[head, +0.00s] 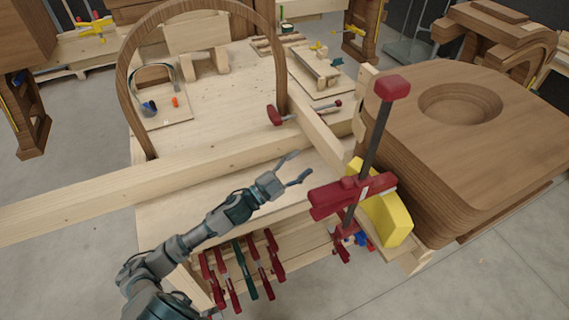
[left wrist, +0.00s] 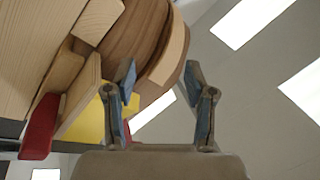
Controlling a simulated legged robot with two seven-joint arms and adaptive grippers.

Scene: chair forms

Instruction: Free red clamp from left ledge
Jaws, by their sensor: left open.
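A large red clamp (head: 352,196) with a dark bar stands nearly upright at the edge of the stacked wooden form, against a yellow block (head: 390,215). A smaller red clamp (head: 275,115) lies across the wood near the foot of the bent arch. My left gripper (head: 301,166) is open and empty over the bench, left of the large clamp and apart from it. In the left wrist view, my open fingers (left wrist: 163,95) have nothing between them. A red part (left wrist: 40,128) and a yellow part (left wrist: 88,124) show at the left there.
The thick wooden form (head: 475,130) with a round hollow fills the right. A long beam (head: 110,188) crosses the bench behind my arm. A bent wooden arch (head: 280,60) rises behind. Several clamps (head: 240,268) hang at the bench front.

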